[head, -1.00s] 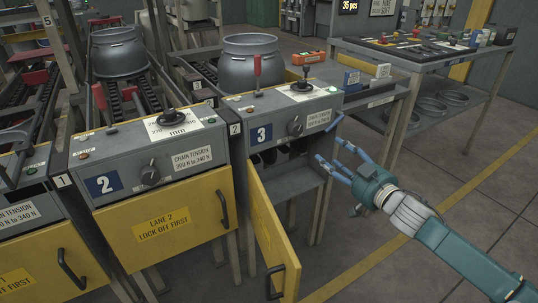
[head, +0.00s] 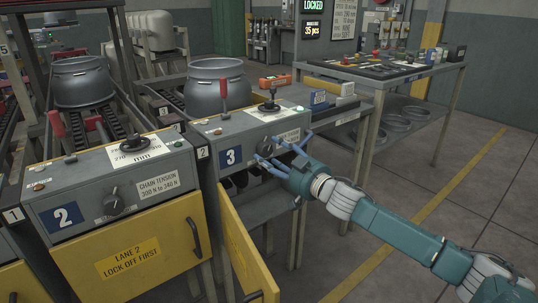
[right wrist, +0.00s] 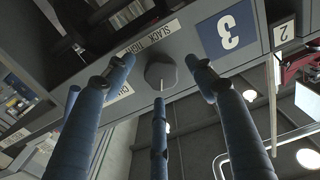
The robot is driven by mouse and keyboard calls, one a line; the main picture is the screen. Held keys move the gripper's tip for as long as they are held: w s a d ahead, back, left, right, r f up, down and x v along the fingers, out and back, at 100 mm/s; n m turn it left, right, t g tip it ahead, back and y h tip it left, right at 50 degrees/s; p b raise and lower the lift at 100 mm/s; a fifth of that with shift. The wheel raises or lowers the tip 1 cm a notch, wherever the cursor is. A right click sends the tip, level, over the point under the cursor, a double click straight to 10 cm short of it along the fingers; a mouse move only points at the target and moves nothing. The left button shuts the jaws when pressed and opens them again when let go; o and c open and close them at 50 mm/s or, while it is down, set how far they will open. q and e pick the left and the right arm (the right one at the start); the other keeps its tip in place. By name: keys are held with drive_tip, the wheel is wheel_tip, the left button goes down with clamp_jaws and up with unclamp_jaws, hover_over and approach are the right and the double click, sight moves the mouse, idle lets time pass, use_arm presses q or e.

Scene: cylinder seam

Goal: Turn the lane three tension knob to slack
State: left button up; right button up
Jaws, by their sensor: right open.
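The lane three tension knob (right wrist: 160,75) is a dark round knob with a white pointer line, on the grey front panel beside the blue "3" plate (right wrist: 225,30). A "SLACK TIGHT" label is next to it in the right wrist view, where the panel appears upside down. The pointer line points toward the bottom of that picture. My right gripper (head: 276,153) is open, its blue fingers spread around the knob from in front. I cannot tell whether any finger touches it. In the head view the fingers largely hide the knob. My left gripper is out of view.
The yellow lane 3 door (head: 246,255) hangs open below the panel. Lane 2's box (head: 80,190) is to the left. A workbench (head: 365,78) stands at the right rear.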

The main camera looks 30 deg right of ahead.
drive_tip(key=shift+w+a, duration=0.1)
drive_tip(key=shift+w, duration=0.75)
drive_tip(key=shift+c, duration=0.3)
drive_tip(key=c, duration=1.1)
